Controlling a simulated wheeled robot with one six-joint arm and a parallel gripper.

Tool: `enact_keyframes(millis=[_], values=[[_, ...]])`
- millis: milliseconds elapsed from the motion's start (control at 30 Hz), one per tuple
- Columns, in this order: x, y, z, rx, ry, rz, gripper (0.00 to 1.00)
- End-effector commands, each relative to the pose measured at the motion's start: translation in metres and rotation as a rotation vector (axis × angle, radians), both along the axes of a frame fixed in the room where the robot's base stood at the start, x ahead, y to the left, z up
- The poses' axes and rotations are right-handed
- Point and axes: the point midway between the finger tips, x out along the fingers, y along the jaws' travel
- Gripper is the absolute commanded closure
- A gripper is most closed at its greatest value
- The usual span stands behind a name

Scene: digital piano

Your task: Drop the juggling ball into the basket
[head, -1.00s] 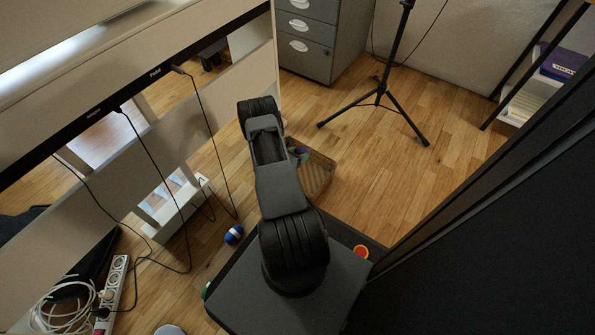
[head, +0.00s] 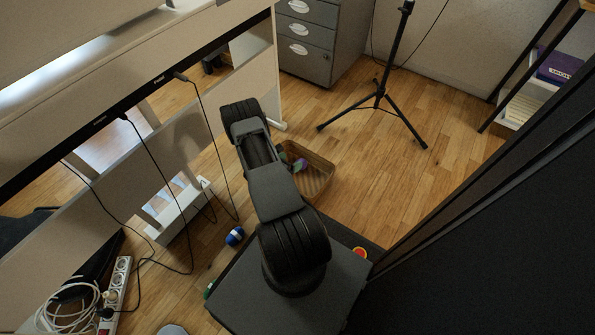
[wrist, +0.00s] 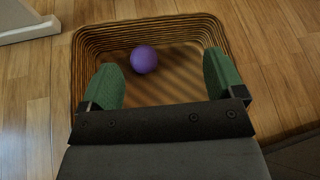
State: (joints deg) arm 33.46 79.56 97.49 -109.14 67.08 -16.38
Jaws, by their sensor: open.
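A purple ball (wrist: 144,59) shows within the outline of the brown woven basket (wrist: 180,26) in the wrist view, near its far wall. I cannot tell whether it rests on the bottom. My gripper (wrist: 174,80) is open over the basket, its green fingers spread wide, the ball beyond and between them and nearer the left finger.
A blue and white ball (head: 235,236) lies on the floor left of my base. A black tripod stand (head: 379,95) and a grey drawer cabinet (head: 305,42) stand behind. The piano (head: 150,85) with hanging cables is at left. A power strip (head: 116,290) lies lower left.

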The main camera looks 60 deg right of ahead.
Motion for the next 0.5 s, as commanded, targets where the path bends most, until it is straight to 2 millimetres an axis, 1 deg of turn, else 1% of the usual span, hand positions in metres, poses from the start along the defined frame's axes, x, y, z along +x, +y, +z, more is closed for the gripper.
enact_keyframes(millis=[33,200,333,500], values=[[0.004,0.011,0.009,0.000,0.000,0.005,0.12],[0.011,0.040,0.020,0.001,0.000,0.004,0.12],[0.014,0.057,0.026,0.000,-0.001,0.002,0.12],[0.017,0.070,0.030,0.000,0.000,0.001,0.12]])
